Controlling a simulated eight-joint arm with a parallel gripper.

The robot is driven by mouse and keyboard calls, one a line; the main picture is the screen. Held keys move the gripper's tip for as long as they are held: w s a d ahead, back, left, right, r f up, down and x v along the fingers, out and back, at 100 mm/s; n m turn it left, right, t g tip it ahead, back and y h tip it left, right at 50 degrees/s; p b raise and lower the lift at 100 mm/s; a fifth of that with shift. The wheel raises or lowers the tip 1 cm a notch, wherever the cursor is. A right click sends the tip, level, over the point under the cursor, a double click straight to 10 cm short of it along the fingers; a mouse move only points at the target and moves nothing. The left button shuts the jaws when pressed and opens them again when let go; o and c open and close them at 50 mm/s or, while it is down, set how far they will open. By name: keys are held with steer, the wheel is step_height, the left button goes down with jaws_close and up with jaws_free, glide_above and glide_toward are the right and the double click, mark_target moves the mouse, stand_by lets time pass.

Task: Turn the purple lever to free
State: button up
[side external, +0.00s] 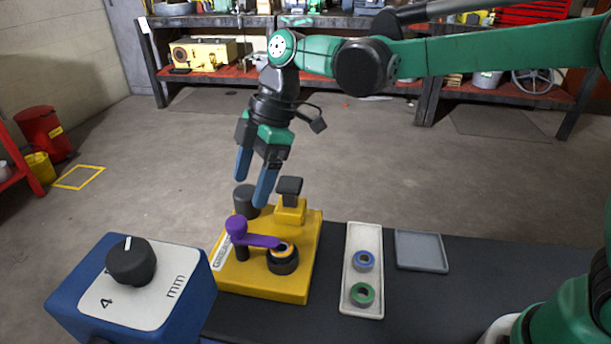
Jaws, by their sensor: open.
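The purple lever (262,240) lies on a yellow base (265,285) on the dark table. Its purple knob (236,228) is at the left end, and its arm reaches right to a dark round motor (283,262) with an orange ring on top. My gripper (254,185) hangs above the back of the base, with two blue fingers apart and nothing seen between them. It is above and behind the lever, apart from it. A white label (222,252) on the base's left edge is too small to read.
A dark cylinder (246,200) and a dark-topped yellow block (289,200) stand at the back of the base. A blue box with a black dial (131,262) is at front left. A white tray (363,312) with blue and green rings and an empty grey tray (421,250) are right.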

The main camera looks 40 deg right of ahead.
mark_target(238, 221)
steer(key=shift+x, duration=3.05)
steer(key=shift+a+r, duration=0.15)
jaws_close()
